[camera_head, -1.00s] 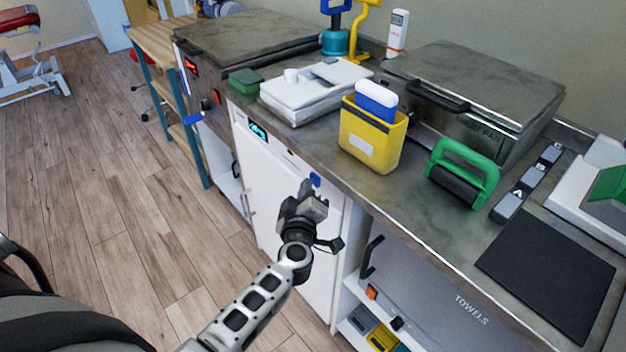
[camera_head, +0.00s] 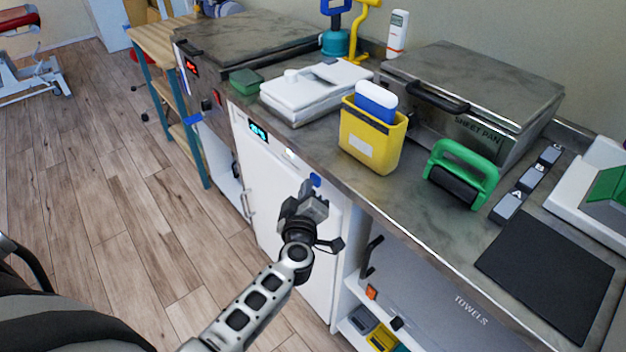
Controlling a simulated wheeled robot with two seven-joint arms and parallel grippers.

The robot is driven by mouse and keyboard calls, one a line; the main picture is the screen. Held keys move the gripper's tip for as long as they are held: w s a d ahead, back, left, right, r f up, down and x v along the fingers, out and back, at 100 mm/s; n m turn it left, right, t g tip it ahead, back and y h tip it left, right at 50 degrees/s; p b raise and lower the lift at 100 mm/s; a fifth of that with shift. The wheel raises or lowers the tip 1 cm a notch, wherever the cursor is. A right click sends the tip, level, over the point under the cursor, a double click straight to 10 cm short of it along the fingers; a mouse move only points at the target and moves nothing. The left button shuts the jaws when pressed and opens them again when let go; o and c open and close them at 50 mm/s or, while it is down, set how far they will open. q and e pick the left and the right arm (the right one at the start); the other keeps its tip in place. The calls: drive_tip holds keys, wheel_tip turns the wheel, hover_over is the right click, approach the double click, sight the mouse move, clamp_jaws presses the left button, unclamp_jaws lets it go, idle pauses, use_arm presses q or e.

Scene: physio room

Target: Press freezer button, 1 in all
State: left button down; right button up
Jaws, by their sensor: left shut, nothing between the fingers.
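The freezer (camera_head: 279,186) is a white-fronted unit under the counter, with a small lit cyan display (camera_head: 258,131) at its top left. A blue button (camera_head: 315,180) sits at the top right of its front. My left gripper (camera_head: 314,194) is shut and empty, with its fingertips just below the blue button in the picture. I cannot tell whether the tips touch the button. A small white piece (camera_head: 290,154) lies between display and button on the front. My right gripper is not in view.
The counter (camera_head: 312,147) above carries a yellow container (camera_head: 368,146), a green-handled roller (camera_head: 462,176), a white flat device (camera_head: 310,95) and a dark mat (camera_head: 546,273).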

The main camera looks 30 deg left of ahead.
use_arm(q)
drive_tip(key=shift+s+a, duration=0.2)
drive_tip(key=shift+s, duration=0.4)
drive_tip(key=s, duration=0.1)
drive_tip(key=s+a+p, duration=0.1)
drive_tip(key=s, duration=0.1)
drive_tip(key=s+a, duration=0.1)
drive_tip(key=shift+s+p, duration=0.3)
drive_tip(key=shift+p, duration=0.1)
idle(0.5)
